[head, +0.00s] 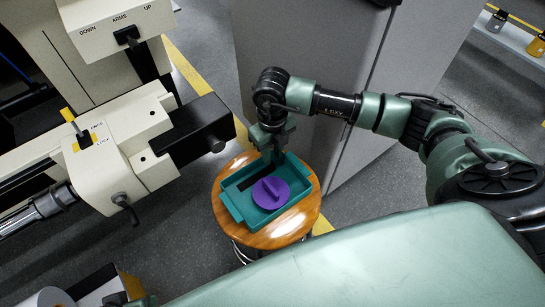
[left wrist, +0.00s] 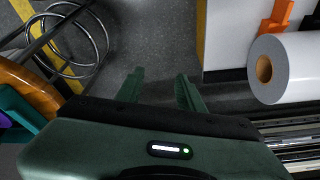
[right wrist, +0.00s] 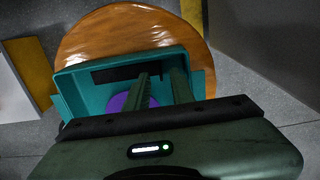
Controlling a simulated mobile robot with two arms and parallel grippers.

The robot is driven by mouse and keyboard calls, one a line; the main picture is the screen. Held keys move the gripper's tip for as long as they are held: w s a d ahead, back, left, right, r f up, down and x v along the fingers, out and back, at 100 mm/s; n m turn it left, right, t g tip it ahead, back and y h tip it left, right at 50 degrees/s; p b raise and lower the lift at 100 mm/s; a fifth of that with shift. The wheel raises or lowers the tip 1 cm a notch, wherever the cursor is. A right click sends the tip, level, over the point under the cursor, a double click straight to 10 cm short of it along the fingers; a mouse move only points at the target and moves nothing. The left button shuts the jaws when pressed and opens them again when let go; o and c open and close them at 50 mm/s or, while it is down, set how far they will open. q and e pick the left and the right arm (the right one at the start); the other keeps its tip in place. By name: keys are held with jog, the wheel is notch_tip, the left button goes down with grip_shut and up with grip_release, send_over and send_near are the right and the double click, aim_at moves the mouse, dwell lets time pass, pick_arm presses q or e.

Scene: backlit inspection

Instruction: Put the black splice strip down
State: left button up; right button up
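The black splice strip (head: 262,179) lies in the teal tray (head: 228,205), along its far side beside a purple disc. The strip also shows in the right wrist view (right wrist: 115,73), partly hidden behind a finger. My right gripper (head: 274,152) is just over the tray's far edge. In the right wrist view its fingers (right wrist: 160,82) are apart, and I see nothing clasped between them. My left gripper (left wrist: 158,85) is open and empty over the floor, away from the tray.
The tray stands on a round wooden stool (head: 305,220). A purple disc with a raised grip (head: 270,193) lies in it. A cream machine (head: 110,130) with a black arm is close on the left. A grey cabinet (head: 300,60) stands behind. A white roll (left wrist: 290,70) is near my left gripper.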

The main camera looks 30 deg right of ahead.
notch_tip(320, 180, up, 9)
jog(key=p, duration=0.1)
jog(key=shift+f, duration=0.2)
dwell(0.4)
jog(key=shift+s, duration=0.1)
